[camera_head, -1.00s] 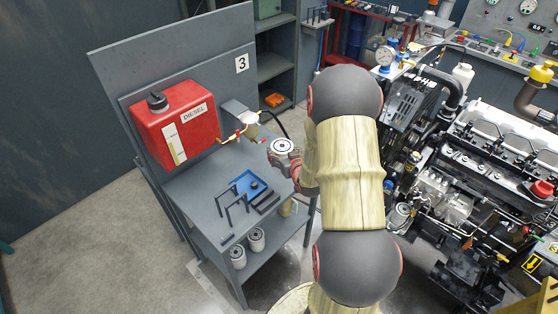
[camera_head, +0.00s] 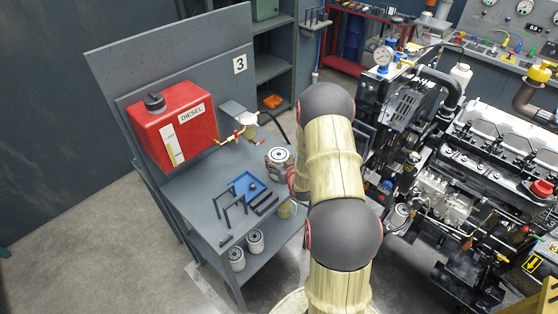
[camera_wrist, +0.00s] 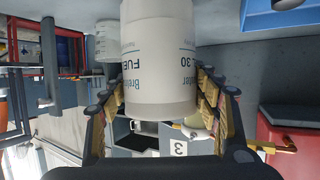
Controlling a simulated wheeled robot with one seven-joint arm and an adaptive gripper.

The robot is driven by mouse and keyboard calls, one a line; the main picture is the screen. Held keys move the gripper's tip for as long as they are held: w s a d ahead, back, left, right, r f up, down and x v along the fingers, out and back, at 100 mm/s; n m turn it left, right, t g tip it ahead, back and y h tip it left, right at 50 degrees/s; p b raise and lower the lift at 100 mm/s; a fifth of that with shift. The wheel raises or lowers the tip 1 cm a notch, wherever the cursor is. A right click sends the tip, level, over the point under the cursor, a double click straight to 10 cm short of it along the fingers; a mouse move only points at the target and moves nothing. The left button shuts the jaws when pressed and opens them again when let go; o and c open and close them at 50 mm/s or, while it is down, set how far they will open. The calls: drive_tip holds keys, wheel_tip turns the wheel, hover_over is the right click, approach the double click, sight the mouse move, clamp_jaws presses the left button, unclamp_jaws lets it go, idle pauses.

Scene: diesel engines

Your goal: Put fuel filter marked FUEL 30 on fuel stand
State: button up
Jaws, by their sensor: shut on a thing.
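The filter marked FUEL 30 (camera_wrist: 160,60) is a white cylinder. Its printed text appears upside down in the wrist view. My gripper (camera_wrist: 157,88) is shut on it, with a finger on each side. In the head view the filter (camera_head: 280,154) shows its dark-ringed top, upright above the right edge of the grey fuel stand (camera_head: 191,188). The stand bears a red DIESEL tank (camera_head: 172,125), brass-coloured valves (camera_head: 238,135) and a pale round part (camera_head: 248,118) on a bracket. My arm hides part of the stand's right side.
A blue tray (camera_head: 240,182) and black upright frames (camera_head: 222,203) occupy the stand's front. White filters (camera_head: 255,241) stand on its lower shelf. A grey panel marked 3 (camera_head: 239,65) rises behind. The engine (camera_head: 455,190) is to the right. Bare stand top lies left of the held filter.

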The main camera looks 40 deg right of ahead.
drive_tip(key=shift+f, duration=0.1)
drive_tip(key=o, duration=1.5)
drive_tip(key=shift+c, duration=0.2)
